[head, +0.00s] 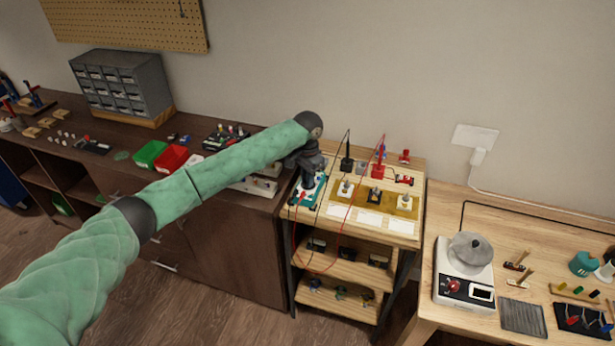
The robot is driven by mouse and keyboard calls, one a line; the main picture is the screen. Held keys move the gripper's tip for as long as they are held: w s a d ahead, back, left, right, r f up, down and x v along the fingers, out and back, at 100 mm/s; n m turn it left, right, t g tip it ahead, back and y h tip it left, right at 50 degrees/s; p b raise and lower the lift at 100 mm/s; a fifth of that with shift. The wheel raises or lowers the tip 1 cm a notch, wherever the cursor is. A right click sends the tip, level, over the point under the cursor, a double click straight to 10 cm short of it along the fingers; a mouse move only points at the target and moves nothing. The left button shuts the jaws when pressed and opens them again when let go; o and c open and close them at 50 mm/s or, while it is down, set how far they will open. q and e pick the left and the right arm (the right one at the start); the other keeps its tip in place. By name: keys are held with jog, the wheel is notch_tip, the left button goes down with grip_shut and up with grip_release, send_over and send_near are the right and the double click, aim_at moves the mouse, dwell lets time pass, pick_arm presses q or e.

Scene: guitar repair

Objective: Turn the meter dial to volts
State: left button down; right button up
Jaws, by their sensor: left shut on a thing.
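My left arm reaches in from the left, and my left gripper (307,181) points down over a small teal-edged meter (318,200) at the left end of the wooden stand's top. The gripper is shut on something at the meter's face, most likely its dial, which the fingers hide. I cannot read the dial's setting from here. A red lead and a dark lead run by the meter. My right gripper is not in view.
The wooden stand (393,235) also holds a black post (346,160), a red post (379,166) and small parts on a tan panel. A bench with a white winding machine (462,280) stands right.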

pick_arm(q)
jog(key=shift+m, duration=0.4)
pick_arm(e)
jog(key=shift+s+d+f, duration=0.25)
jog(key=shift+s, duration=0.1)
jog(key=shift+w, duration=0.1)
pick_arm(q)
jog(key=c, duration=1.5)
grip_release()
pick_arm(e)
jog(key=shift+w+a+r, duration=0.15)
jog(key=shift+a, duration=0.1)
